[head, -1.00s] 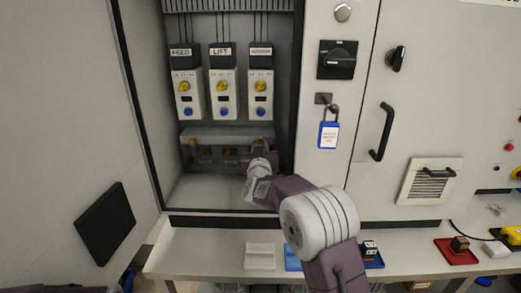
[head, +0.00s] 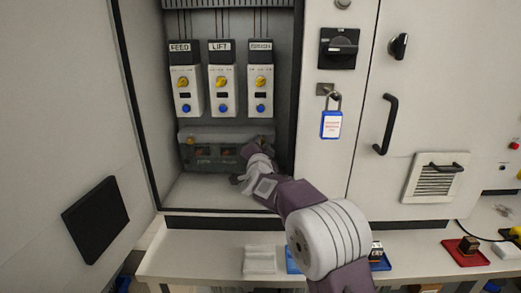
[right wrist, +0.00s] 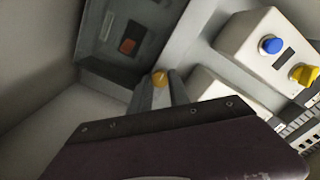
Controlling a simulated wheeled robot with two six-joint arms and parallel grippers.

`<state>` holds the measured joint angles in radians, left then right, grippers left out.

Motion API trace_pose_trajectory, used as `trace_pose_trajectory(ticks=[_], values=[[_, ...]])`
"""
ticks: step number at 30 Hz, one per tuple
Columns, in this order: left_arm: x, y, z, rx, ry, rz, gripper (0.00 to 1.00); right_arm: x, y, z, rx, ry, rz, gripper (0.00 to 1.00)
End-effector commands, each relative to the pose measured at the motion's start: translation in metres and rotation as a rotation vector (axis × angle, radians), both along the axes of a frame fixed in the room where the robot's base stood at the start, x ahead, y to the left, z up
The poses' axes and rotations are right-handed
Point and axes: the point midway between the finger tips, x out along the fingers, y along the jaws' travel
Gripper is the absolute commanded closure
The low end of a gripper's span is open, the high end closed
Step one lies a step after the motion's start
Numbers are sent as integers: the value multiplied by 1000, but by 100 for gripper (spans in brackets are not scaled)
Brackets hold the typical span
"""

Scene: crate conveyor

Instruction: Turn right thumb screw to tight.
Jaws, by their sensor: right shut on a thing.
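A grey cover (head: 222,134) lies low inside the open cabinet, below the row of drive units. The left thumb screw (head: 190,141), a small orange knob, shows at the cover's left end. My right gripper (head: 254,149) is at the cover's right end and hides the right thumb screw in the head view. In the right wrist view the right thumb screw (right wrist: 160,77) shows as an orange knob between the fingertips, which are shut on it. I cannot read from the pictures how tight it is. My left gripper is out of view.
Three drive units (head: 221,91) with yellow and blue knobs hang just above the cover. The cabinet's right post carries a black switch (head: 339,48) and a blue padlock tag (head: 331,124). A bench (head: 200,255) with small trays runs in front. The open door stands at the left.

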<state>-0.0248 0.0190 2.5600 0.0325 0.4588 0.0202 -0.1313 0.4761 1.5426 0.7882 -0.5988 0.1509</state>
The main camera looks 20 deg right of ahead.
Motion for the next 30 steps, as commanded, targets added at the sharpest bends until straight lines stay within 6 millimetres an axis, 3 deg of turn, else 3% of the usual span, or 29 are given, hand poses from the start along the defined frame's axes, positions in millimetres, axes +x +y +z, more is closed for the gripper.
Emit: trace_pose_trajectory(ticks=[30], values=[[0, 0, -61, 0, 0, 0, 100, 0, 0, -4, 927, -265, 1, 100]])
